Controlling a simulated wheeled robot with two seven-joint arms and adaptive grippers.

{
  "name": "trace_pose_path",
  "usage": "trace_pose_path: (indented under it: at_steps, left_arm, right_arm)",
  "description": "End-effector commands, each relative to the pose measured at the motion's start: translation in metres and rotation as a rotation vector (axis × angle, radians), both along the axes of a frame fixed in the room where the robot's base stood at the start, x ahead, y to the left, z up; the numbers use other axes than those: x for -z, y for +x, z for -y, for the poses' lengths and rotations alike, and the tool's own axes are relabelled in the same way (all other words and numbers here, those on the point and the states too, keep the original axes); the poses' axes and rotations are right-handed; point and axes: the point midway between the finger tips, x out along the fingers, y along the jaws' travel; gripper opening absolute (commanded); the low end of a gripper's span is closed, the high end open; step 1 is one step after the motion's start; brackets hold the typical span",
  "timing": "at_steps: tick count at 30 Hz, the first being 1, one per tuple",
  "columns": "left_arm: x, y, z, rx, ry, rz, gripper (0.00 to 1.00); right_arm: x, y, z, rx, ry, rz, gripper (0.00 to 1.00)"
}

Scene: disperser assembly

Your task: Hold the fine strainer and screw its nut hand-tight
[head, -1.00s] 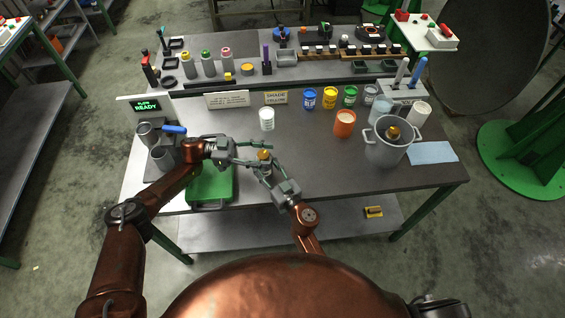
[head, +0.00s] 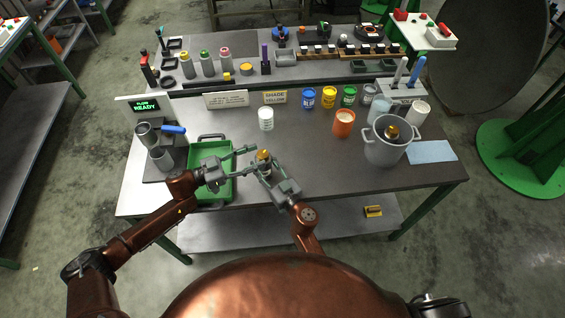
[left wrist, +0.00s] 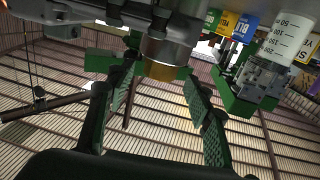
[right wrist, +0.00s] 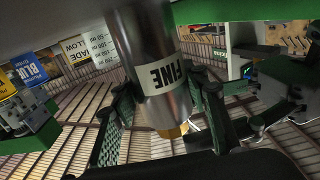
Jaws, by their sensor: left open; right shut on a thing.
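The fine strainer (right wrist: 150,62) is a metal cylinder with a white FINE label. A brass nut (right wrist: 172,130) is at one end of it; the nut also shows in the left wrist view (left wrist: 163,72) and on top in the head view (head: 264,154). My right gripper (head: 262,168) is shut on the strainer, its fingers on either side of the body. My left gripper (head: 250,161) is open, coming in from the left. In the left wrist view its fingers are spread, with the nut beyond and between them. I cannot tell whether either finger touches the nut.
A green tray (head: 224,187) lies under my left gripper. The table's front middle is clear.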

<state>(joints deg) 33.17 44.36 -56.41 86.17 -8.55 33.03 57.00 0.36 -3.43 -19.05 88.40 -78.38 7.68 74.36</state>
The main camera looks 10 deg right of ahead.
Motion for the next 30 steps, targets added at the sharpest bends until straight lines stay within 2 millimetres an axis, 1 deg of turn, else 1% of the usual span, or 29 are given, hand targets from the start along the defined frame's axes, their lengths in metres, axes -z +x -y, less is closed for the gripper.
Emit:
trace_pose_path:
  at_steps: [1,6,9,16,21,24,30]
  left_arm:
    - [0.001,-0.003,-0.011,-0.001,0.002,-0.002,0.48]
    - [0.001,-0.013,-0.041,0.000,0.001,-0.003,0.48]
    - [-0.015,-0.015,-0.020,0.066,0.028,0.095,0.48]
    - [-0.036,-0.027,0.016,0.216,0.105,0.306,0.48]
    - [-0.050,-0.040,0.044,0.355,0.176,0.493,0.48]
    - [-0.056,-0.049,0.060,0.455,0.227,0.618,0.48]
    - [-0.061,-0.064,0.083,0.661,0.337,0.859,0.48]
  right_arm:
    - [-0.001,0.000,0.000,0.000,0.000,0.001,0.01]
    - [-0.001,0.000,-0.001,-0.001,0.001,0.000,0.01]
    - [-0.001,0.000,-0.001,-0.002,0.001,0.000,0.01]
    - [-0.001,0.000,-0.001,-0.001,0.000,0.001,0.01]
    - [-0.001,0.000,-0.001,-0.001,0.001,0.000,0.01]
    - [-0.001,0.000,-0.001,-0.002,0.001,0.000,0.01]
    - [0.000,0.000,-0.001,-0.002,0.001,0.000,0.01]
